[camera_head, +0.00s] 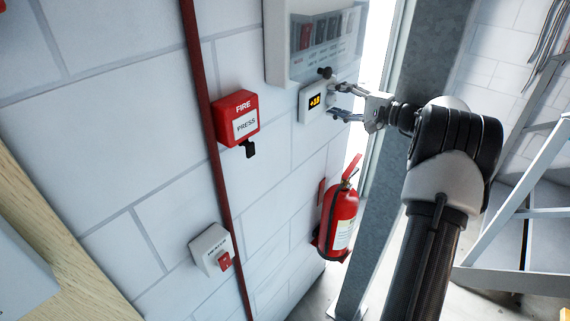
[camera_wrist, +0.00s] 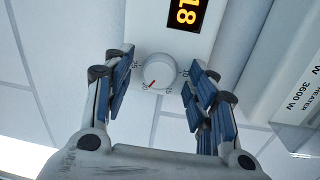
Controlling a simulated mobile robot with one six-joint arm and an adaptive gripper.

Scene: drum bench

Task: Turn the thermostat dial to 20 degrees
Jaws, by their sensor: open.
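The thermostat (camera_head: 311,103) is a small white box on the wall with an orange display; the head view shows its digits small, and the wrist view shows the display (camera_wrist: 186,14) reading 18. Its round white dial (camera_wrist: 159,71) has a red pointer mark at its lower left and printed numbers around it. My gripper (camera_wrist: 160,87) is open, with one blue-padded finger on each side of the dial. The fingers look apart from the dial. In the head view my gripper (camera_head: 333,102) is at the thermostat's right side and hides part of it.
A red fire call box (camera_head: 236,117) is to the left. A fire extinguisher (camera_head: 338,222) hangs below. A white switch box (camera_head: 212,250) is lower left. A grey post (camera_head: 400,150) stands right.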

